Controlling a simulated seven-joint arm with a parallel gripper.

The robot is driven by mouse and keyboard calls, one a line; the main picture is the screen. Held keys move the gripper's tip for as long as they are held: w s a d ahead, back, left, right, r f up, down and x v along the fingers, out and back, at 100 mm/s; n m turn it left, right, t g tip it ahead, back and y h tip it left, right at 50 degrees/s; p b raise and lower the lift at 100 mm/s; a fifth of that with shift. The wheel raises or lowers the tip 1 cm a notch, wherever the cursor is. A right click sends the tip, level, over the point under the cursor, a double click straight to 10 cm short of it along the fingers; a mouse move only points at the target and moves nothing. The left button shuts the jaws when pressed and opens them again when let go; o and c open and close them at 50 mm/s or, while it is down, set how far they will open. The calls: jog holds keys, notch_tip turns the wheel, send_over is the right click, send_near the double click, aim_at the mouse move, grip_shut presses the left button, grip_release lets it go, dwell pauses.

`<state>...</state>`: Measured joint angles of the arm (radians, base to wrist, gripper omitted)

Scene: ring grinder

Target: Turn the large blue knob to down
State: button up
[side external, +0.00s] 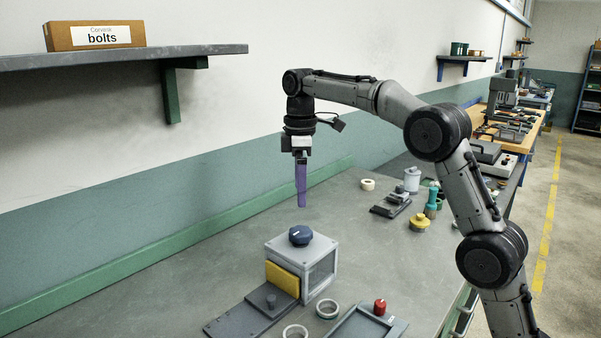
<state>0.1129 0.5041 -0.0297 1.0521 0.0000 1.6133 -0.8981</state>
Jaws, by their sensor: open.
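The large blue knob (300,235) sits on top of a grey box-shaped housing (318,262) on the workbench. It has a small light mark on its top, but its pointing direction is too small to tell. My gripper (301,205) points straight down above the knob, apart from it by a small gap in the picture. Its purple fingers are seen edge-on, one in front of the other. It is open and nothing shows between the fingers.
A yellow plate (283,279) is on the housing's left side, with a dark grey slide (252,312) before it. Rings (327,309), a tray with a red knob (380,307) and a yellow knob (419,223) stand around. A shelf (120,56) hangs at upper left. The bench left of the housing is clear.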

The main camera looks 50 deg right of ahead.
notch_tip(320, 180, up, 3)
jog(key=shift+r, duration=0.2)
dwell(0.5)
